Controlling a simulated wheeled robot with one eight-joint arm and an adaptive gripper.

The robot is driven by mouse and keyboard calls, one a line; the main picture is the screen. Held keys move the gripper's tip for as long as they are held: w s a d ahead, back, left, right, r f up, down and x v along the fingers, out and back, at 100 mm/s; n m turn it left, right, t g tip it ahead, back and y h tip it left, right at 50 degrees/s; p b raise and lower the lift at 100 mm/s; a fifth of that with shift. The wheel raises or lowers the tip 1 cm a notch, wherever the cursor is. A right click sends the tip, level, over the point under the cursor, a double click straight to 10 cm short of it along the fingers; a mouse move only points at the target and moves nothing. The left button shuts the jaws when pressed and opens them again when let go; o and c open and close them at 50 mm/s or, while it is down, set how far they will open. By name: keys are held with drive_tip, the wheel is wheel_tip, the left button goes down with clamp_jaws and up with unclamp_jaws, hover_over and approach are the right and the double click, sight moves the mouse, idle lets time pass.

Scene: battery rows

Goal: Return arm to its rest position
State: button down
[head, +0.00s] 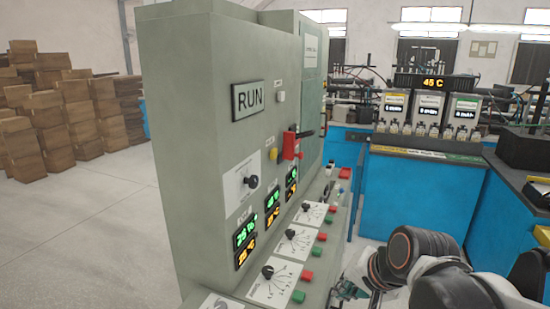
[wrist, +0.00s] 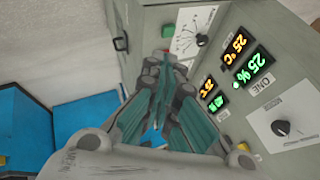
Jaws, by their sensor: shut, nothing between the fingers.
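My gripper (wrist: 165,62) is shut and empty in the wrist view, its teal fingers together in front of the grey control cabinet. In the head view my gripper (head: 347,291) is low at the right of the cabinet's sloped panel, partly cut off by the lower edge. My arm, dark with red-orange rings, bends in from the lower right. The displays also show in the wrist view (wrist: 252,68).
A blue bench (head: 415,195) with several battery units and a 45 C display stands behind at the right. Dark trays (head: 525,150) sit on another blue bench at the right edge. Stacked brown boxes (head: 60,110) stand at the far left. The floor (head: 85,220) left of the cabinet is clear.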

drive_tip(key=s+d+n+h, duration=0.2)
drive_tip(key=s+d+n, duration=0.3)
drive_tip(key=s, duration=0.6)
drive_tip(key=shift+r+n+t+h, duration=0.3)
drive_tip(key=shift+r+n+t, duration=0.1)
drive_tip(key=shift+n, duration=0.5)
